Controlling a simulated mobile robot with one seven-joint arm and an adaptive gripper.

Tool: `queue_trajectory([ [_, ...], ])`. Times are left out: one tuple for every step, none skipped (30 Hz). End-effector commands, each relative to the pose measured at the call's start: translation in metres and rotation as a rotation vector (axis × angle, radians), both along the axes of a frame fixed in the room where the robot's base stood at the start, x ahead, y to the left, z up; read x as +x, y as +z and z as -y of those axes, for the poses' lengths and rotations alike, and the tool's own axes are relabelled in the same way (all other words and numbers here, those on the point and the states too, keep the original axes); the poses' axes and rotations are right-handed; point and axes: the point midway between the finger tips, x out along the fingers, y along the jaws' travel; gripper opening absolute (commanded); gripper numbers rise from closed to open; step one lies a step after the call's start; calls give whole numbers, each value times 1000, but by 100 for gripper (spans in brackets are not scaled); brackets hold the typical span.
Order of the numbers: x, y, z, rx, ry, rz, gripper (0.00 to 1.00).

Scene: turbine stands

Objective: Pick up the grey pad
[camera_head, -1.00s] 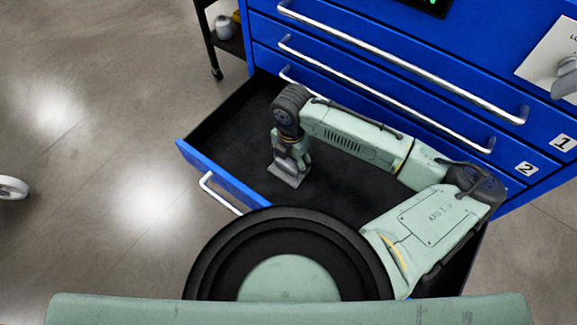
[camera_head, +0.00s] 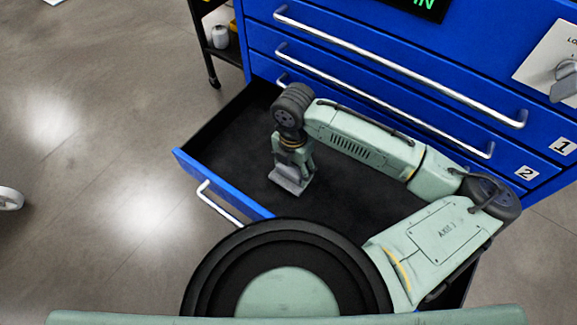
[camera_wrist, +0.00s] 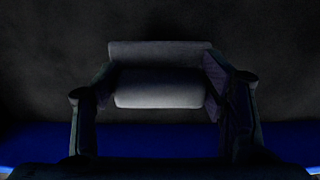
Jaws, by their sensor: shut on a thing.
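The grey pad (camera_head: 288,181) is in the open bottom drawer (camera_head: 230,146) of the blue cabinet, under my gripper (camera_head: 291,170). In the wrist view the pad (camera_wrist: 160,90) is a pale grey block with a raised front part, between the two fingers of my gripper (camera_wrist: 160,92). The fingers are shut on its left and right sides. I cannot tell whether the pad rests on the dark drawer floor or is slightly above it.
The blue cabinet (camera_head: 400,60) stands behind, with closed drawers and silver handles above the open one. The drawer's blue front (camera_head: 222,185) and dark side walls surround my gripper. A dark shelf cart (camera_head: 208,45) stands at the upper left. The drawer floor around the pad is bare.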

Motion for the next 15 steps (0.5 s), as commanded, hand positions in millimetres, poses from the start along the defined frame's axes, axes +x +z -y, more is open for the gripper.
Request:
queue_trajectory([
  [-10,-1,7,0,-3,3,20],
  [-16,0,12,0,-4,3,20],
  [-25,0,17,0,-4,3,20],
  [-32,1,21,0,-4,3,20],
  [-39,2,26,-1,-4,3,20],
  [-48,2,31,-2,-5,2,20],
  [-55,3,35,-2,-6,2,20],
  [-62,4,40,-2,-6,2,20],
  [-71,5,45,-1,-5,2,20],
  [-77,6,49,-1,-6,2,20],
  [-82,7,52,-2,-6,2,20],
  [-89,8,57,-2,-6,2,20],
  [-94,8,59,-1,-4,3,20],
  [-98,9,62,-2,-5,2,20],
  [-103,15,64,-1,-5,2,20],
])
